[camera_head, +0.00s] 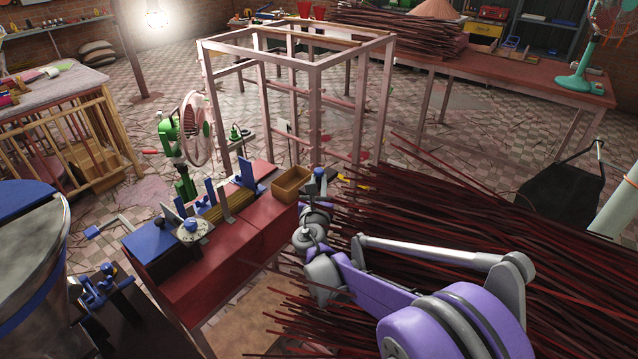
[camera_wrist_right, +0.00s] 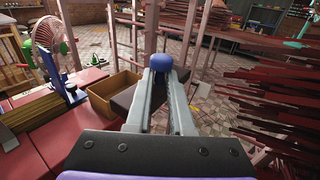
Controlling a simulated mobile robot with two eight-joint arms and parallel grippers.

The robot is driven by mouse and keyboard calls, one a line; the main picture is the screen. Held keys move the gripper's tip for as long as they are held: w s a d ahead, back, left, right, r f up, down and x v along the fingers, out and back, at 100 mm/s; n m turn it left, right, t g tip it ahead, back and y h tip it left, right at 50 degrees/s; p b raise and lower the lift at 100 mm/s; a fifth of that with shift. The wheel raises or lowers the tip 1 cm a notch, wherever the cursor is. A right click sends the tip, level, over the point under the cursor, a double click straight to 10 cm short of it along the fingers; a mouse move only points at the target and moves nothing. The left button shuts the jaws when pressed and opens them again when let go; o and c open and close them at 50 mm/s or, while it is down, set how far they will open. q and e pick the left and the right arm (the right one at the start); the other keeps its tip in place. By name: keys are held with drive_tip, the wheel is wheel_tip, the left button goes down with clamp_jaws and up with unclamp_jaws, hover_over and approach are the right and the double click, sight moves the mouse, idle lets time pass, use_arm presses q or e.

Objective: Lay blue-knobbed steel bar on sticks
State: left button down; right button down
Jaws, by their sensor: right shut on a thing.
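My right gripper (camera_head: 318,198) is shut on the blue knob (camera_head: 320,171) of the steel bar, at the right end of the red bench. In the right wrist view the knob (camera_wrist_right: 162,62) shows between the fingertips of the gripper (camera_wrist_right: 161,78). A dark grey flat piece (camera_wrist_right: 123,98) left of the fingers may be the bar; most of the bar is hidden. A bundle of tan sticks (camera_head: 229,208) lies on the bench between upright blue guides, left of the gripper; the sticks (camera_wrist_right: 32,112) also show at left in the wrist view. My left gripper is not in view.
An open wooden box (camera_head: 291,184) stands close left of the right gripper. A fan (camera_head: 194,130) and a pink metal frame (camera_head: 312,95) stand behind the red bench (camera_head: 240,245). Many dark red sticks (camera_head: 450,215) spread to the right.

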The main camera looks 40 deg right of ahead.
drive_tip(key=shift+s+d, duration=0.1)
drive_tip(key=shift+d, duration=0.15)
drive_tip(key=shift+a, duration=0.1)
drive_tip(key=a+f+n+t+y+p, duration=0.1)
drive_tip(key=a+f+n+y+p, duration=0.1)
drive_tip(key=a, duration=1)
drive_tip(key=a+f+n+t+y+p, duration=0.1)
drive_tip(key=a+n+t+y+p, duration=0.1)
drive_tip(key=a, duration=1)
drive_tip(key=shift+a+f+n+y+p, duration=0.25)
drive_tip(key=shift+f+n+y+p, duration=0.1)
drive_tip(key=shift+y+p, duration=0.65)
drive_tip(key=d+r+m+g+h+b, duration=0.1)
drive_tip(key=d+h+b, duration=0.1)
drive_tip(key=d, duration=0.6)
drive_tip(key=d+r+m+g+h+b, duration=0.1)
drive_tip(key=d+m+h+b, duration=0.1)
drive_tip(key=d, duration=0.6)
drive_tip(key=d+r+m+g+h+b, duration=0.1)
drive_tip(key=d+h+b, duration=0.1)
drive_tip(key=d, duration=0.6)
drive_tip(key=shift+d+r+m, duration=0.35)
drive_tip(key=shift+d+r, duration=0.05)
